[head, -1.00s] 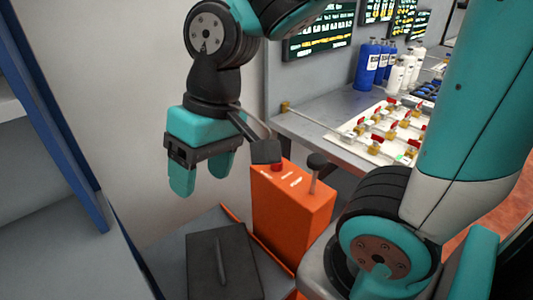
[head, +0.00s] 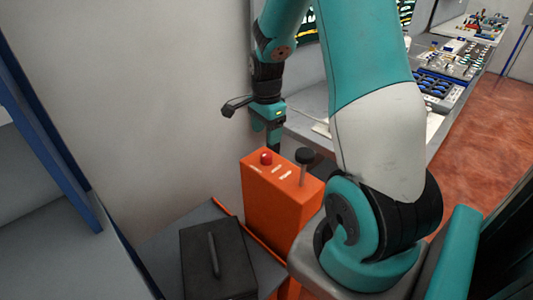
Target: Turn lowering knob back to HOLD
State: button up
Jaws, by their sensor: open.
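An orange box (head: 268,212) stands upright at the centre of the head view. A black round knob on a thin stem (head: 305,157) rises from its top at the right. A red rounded knob (head: 266,158) sits on top at the left, with small pale labels beside it that are too small to read. I cannot tell which is the lowering knob or its setting. My gripper (head: 273,140) hangs pointing down, just above or behind the box's top, seen nearly edge-on. It is open and appears empty. Its fingers look apart from both knobs.
A black lidded case with a handle (head: 216,262) lies in front of the box. A grey-and-blue shelf unit (head: 60,160) stands at the left. A workbench with several fittings (head: 452,75) runs back at the right, beside the red-brown floor (head: 480,130).

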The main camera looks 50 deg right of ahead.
aim_at(266, 154)
notch_tip(266, 154, down, 9)
jog(key=shift+r+p, duration=0.2)
jog(key=shift+p, duration=0.2)
jog(key=c, duration=0.9)
